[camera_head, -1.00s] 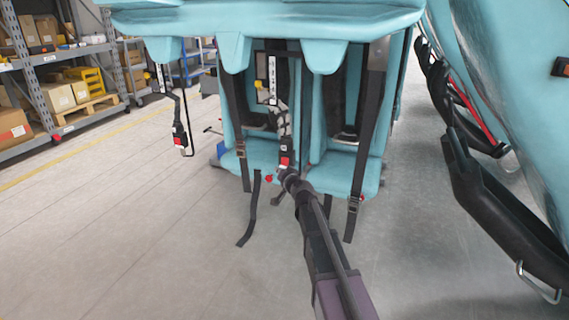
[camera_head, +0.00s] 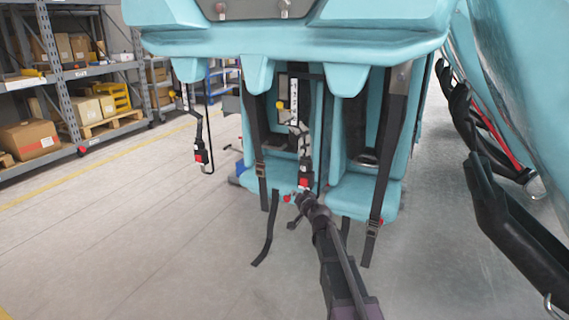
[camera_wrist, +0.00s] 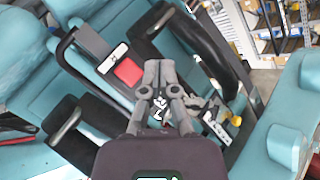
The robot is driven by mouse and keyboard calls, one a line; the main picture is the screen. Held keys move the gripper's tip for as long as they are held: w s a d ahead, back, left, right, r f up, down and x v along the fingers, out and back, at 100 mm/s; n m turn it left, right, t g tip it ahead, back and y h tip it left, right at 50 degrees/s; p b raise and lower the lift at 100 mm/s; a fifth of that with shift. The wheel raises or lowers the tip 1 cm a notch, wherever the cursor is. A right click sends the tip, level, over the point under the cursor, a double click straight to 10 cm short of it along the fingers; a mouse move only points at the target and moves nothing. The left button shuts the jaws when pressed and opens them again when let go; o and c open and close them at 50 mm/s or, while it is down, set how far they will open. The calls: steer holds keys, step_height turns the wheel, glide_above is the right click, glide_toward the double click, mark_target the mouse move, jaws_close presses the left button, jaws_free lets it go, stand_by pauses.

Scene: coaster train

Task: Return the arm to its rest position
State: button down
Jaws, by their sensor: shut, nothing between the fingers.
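My gripper (camera_head: 305,203) is at the end of my dark arm, which reaches up from the bottom of the head view. In the wrist view its grey fingers (camera_wrist: 158,72) are together with nothing between them. A black buckle with a red button (camera_head: 304,182) appears just above the gripper in the head view. The red button (camera_wrist: 128,71) also shows in the wrist view, left of the fingertips. I cannot tell whether the gripper touches the buckle. Behind it are teal coaster seats (camera_head: 358,193) with dark straps.
A second hanging red-buttoned buckle (camera_head: 202,157) is to the left. Loose straps (camera_head: 268,230) hang below the seats. Teal bodywork with black restraints (camera_head: 510,215) stands close on the right. Shelving with boxes (camera_head: 70,90) is at the back left. The floor at left front is clear.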

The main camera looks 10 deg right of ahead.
steer(key=s+a+f+n+g+p, duration=0.2)
steer(key=s+f+g, duration=0.15)
steer(key=s, duration=0.55)
steer(key=s+a+f+n+g+p, duration=0.1)
steer(key=s+f+n+g+p, duration=0.15)
steer(key=s+g, duration=0.45)
steer(key=s+d+f+g+h+p, duration=0.1)
steer(key=s+d+g+h+p, duration=0.15)
steer(key=s, duration=0.75)
steer(key=s+d+g+h+p, duration=0.1)
steer(key=s+d+g+h, duration=0.2)
steer(key=s, duration=0.7)
step_height(320, 180, up, 38)
steer(key=d+y+p, duration=0.1)
steer(key=p, duration=3.7)
steer(key=shift+d+f, duration=0.15)
steer(key=shift+w, duration=0.1)
